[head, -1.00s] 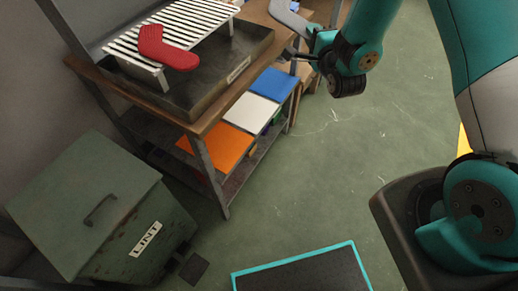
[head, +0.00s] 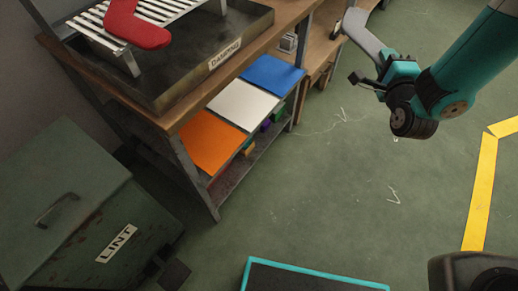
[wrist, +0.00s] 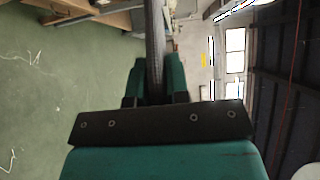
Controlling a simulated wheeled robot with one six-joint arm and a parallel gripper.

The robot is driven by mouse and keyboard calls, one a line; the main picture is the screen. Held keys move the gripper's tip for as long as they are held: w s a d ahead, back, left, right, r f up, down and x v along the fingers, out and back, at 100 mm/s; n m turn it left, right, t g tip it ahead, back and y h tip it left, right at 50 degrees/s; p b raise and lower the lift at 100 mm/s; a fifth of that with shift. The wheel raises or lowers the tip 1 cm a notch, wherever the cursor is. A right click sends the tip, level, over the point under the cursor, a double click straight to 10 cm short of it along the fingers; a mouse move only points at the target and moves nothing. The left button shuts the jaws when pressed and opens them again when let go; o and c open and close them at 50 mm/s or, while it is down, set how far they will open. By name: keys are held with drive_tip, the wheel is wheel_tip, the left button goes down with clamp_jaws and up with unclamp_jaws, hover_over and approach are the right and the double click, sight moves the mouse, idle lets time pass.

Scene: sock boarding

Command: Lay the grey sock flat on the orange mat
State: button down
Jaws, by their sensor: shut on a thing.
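The grey sock (head: 364,34) is held up in the air at the upper right of the head view. My gripper (head: 384,60) is shut on one end of it, and the rest sticks out up and to the left. In the wrist view the grey sock (wrist: 155,45) shows edge-on as a narrow upright strip between the fingers of my gripper (wrist: 157,88). The orange mat (head: 210,140) lies bare on the shelf below the tabletop, at its near end, well left of and apart from the gripper.
A white mat (head: 242,104) and a blue mat (head: 272,74) lie beside the orange one. Above stands a tray marked DAMPING (head: 228,52) with a slatted rack and a red sock (head: 137,28). A green LINT bin (head: 95,215) stands at left. The floor (head: 330,180) between is open.

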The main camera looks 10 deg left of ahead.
drive_tip(key=s+a+f+n+g+y+b, duration=0.2)
drive_tip(key=s+a+f+b, duration=0.4)
drive_tip(key=a+f+b, duration=0.3)
drive_tip(key=s+a+f+n+g+y+b, duration=0.2)
drive_tip(key=s+a+f+b, duration=0.4)
drive_tip(key=a+f+b, duration=0.3)
drive_tip(key=s+a+f+n+g+y+b, duration=0.2)
drive_tip(key=s+a+f+y+b, duration=0.4)
drive_tip(key=a+f+b, duration=0.3)
drive_tip(key=a+f+n, duration=0.1)
drive_tip(key=a+f, duration=0.2)
drive_tip(key=a, duration=0.1)
drive_tip(key=shift+s+a+f+n, duration=0.25)
drive_tip(key=shift+f+n, duration=0.05)
drive_tip(key=c, duration=0.7)
unclamp_jaws()
drive_tip(key=shift+f+b, duration=0.2)
drive_tip(key=shift+b, duration=0.1)
drive_tip(key=shift+f+b, duration=0.35)
